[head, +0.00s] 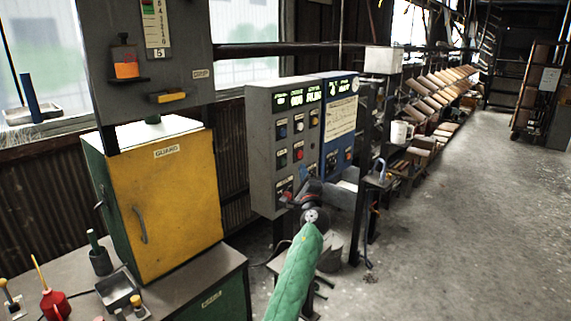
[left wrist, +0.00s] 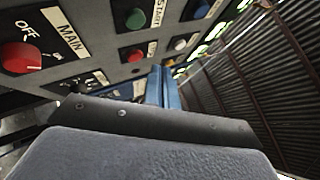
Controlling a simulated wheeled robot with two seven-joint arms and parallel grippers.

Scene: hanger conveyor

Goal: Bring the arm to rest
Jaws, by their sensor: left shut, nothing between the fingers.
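My left arm, in a green sleeve (head: 295,275), reaches up from the bottom of the head view. My left gripper (head: 309,189) is in front of the lower part of the grey control panel (head: 262,140), small and partly hidden by the wrist. In the left wrist view the blue fingers (left wrist: 162,86) are together with nothing between them, close to the panel face. That view also shows the red MAIN knob (left wrist: 22,58) by an OFF label and a green button (left wrist: 135,18) near a START label. I cannot tell whether the fingers touch the panel. My right gripper is not in view.
A blue panel (head: 340,120) adjoins the grey one. A yellow guard cabinet (head: 170,195) stands at left on a bench with bottles and a tray (head: 118,288). Racks of boards (head: 430,95) line the wall behind. The concrete floor (head: 470,230) at right is clear.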

